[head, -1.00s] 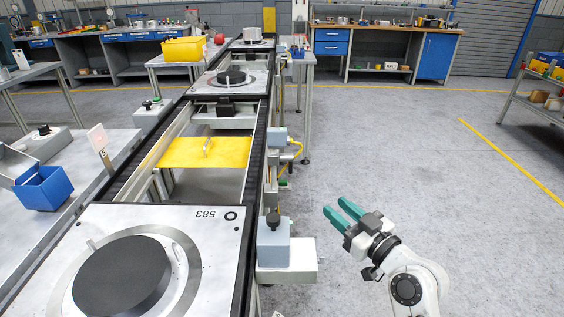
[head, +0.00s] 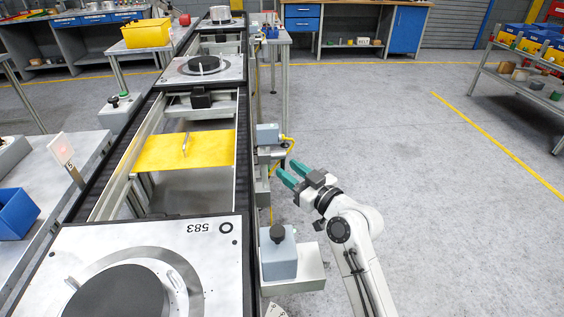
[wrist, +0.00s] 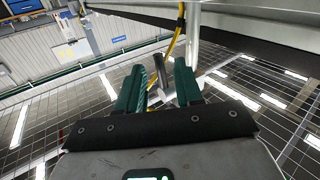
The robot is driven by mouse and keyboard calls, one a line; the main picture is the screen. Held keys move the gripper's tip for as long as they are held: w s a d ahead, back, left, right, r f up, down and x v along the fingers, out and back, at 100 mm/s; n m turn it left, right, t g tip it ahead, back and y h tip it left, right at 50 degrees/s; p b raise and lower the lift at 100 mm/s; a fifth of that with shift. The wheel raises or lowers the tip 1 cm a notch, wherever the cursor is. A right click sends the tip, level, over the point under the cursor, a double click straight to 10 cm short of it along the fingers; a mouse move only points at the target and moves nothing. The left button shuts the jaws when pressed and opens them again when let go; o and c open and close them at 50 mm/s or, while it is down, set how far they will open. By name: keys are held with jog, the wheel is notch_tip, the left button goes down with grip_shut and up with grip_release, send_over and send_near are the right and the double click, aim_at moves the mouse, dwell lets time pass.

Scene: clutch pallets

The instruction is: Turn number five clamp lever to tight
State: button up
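My gripper (head: 290,172) is beside the right side of the conveyor, in the air, with two teal fingers. In the wrist view the fingers are apart, and a short dark bar (wrist: 159,70) shows between them, apparently beyond the tips; I cannot tell whether it is a lever. A grey box (head: 268,134) with a yellow cable is just beyond the fingertips in the head view. A nearer grey box (head: 279,259) with a black knob (head: 277,233) stands left of my arm. No clamp lever marked five can be made out.
The conveyor's dark side rail (head: 249,190) runs along my left. It carries pallet 583 (head: 190,245), and a yellow plate (head: 212,150) spans it farther on. A white numbered card (head: 62,148) stands at left. Open floor (head: 410,200) lies to the right.

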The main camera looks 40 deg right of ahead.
aim_at(283, 166)
jog(key=shift+w, duration=1.75)
jog(key=shift+c, duration=0.4)
grip_shut()
